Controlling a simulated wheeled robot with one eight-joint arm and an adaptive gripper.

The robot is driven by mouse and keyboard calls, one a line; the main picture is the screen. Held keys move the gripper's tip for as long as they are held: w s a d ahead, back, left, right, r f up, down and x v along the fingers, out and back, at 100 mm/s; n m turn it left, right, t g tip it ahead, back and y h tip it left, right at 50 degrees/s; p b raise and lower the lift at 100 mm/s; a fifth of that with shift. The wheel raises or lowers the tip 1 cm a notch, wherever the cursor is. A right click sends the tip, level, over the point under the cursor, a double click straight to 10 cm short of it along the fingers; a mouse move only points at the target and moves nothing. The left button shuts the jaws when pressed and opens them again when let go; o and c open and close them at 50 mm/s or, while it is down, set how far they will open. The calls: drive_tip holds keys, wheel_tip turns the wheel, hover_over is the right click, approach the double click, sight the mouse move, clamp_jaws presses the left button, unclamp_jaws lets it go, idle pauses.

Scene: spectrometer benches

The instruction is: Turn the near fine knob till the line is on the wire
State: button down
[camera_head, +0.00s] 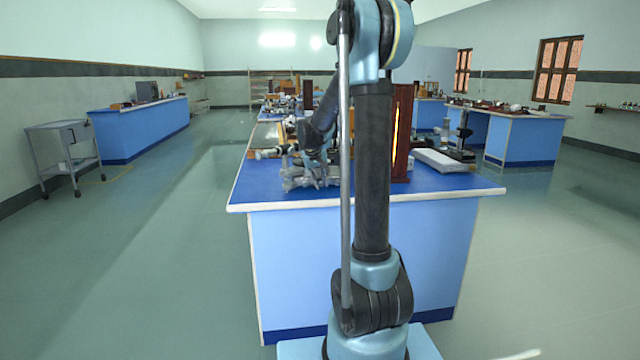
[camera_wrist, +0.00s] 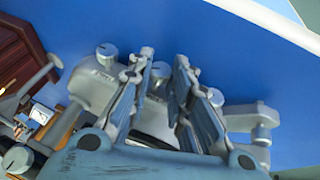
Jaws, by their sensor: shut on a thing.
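In the wrist view my gripper (camera_wrist: 163,66) has its two fingers on either side of a grey round knob (camera_wrist: 160,72) on the grey metal spectrometer body (camera_wrist: 95,88). The fingers hide part of that knob. A second grey knob (camera_wrist: 107,52) stands apart, left of the fingers. A third knob (camera_wrist: 17,158) is at the lower left. In the head view the spectrometer (camera_head: 300,172) is on the blue bench, partly behind my arm. A small white-faced panel (camera_wrist: 41,113) shows at the left of the wrist view, too small to read. I cannot make out the line or the wire.
A wooden housing (camera_head: 402,130) with a bright vertical slit stands on the blue bench top (camera_head: 265,195), right of the spectrometer. A pale flat box (camera_head: 440,160) and a dark stand (camera_head: 463,135) are farther right. The bench's front edge is clear.

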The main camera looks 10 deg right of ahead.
drive_tip(key=c, duration=1.5)
unclamp_jaws()
drive_tip(key=shift+o, duration=0.2)
drive_tip(key=v, duration=1.2)
drive_tip(key=shift+a, duration=0.1)
drive_tip(key=s+d+f+g+y, duration=0.1)
drive_tip(key=s+d+f, duration=0.15)
drive_tip(key=s, duration=0.75)
drive_tip(key=s+d+f, duration=0.1)
drive_tip(key=s+f, duration=0.2)
drive_tip(key=s, duration=0.7)
drive_tip(key=s+f+y, duration=0.1)
drive_tip(key=s+f, duration=0.6)
drive_tip(key=s, duration=0.3)
drive_tip(key=s+f+g, duration=0.1)
drive_tip(key=s+f, duration=0.6)
drive_tip(key=s, duration=0.3)
drive_tip(key=shift+f+y, duration=0.25)
drive_tip(key=shift+y, duration=0.15)
drive_tip(key=shift+w, duration=0.1)
